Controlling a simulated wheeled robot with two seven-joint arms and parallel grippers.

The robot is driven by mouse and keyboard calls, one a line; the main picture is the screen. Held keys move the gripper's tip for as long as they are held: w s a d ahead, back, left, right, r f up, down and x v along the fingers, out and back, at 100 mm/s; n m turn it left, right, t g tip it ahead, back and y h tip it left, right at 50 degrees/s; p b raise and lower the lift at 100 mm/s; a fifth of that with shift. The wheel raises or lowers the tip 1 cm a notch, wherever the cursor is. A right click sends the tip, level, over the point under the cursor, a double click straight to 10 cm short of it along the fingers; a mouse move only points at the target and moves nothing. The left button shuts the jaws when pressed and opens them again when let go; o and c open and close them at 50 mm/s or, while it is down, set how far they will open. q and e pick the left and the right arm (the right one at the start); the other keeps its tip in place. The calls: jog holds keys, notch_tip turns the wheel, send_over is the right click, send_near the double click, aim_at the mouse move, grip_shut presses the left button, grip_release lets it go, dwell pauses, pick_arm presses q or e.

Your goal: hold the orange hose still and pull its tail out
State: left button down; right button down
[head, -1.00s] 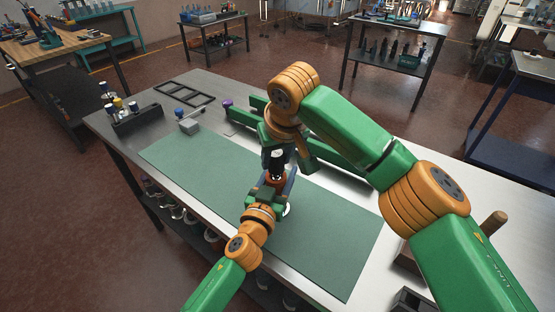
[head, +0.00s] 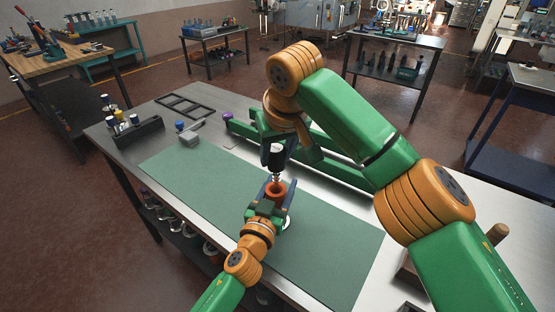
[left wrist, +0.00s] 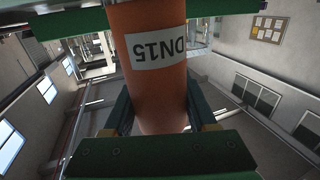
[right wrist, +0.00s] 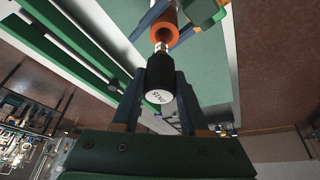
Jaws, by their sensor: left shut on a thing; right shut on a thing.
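The orange hose (head: 276,188) stands upright over the green mat, its open mouth facing up. My left gripper (head: 274,196) is shut around it from below. In the left wrist view the hose (left wrist: 150,85) fills the middle and bears a white DN15 label. My right gripper (head: 275,152) is above, shut on the tail's black cap (head: 276,158). The tail's ribbed metal shank (head: 277,176) shows between cap and hose mouth. In the right wrist view the cap (right wrist: 160,78) has a white end, and the shank (right wrist: 160,47) lines up with the mouth; whether its tip is still inside is unclear.
The green mat (head: 200,180) is mostly clear. A long green rail (head: 335,157) lies behind the grippers. A small grey block (head: 190,139), a black frame (head: 185,105) and a dark rack of bottles (head: 135,131) stand at the left.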

pick_arm(q)
jog(key=shift+f, duration=0.15)
pick_arm(e)
jog(key=shift+r, duration=2.25)
pick_arm(q)
jog(key=shift+c, duration=1.9)
grip_release()
jog(key=shift+a, duration=0.1)
jog(key=shift+o, duration=1.3)
pick_arm(e)
jog(key=shift+a, duration=0.15)
pick_arm(q)
jog(key=shift+w+a, duration=0.1)
pick_arm(e)
jog(key=shift+w+a, duration=0.1)
jog(key=shift+w, duration=0.05)
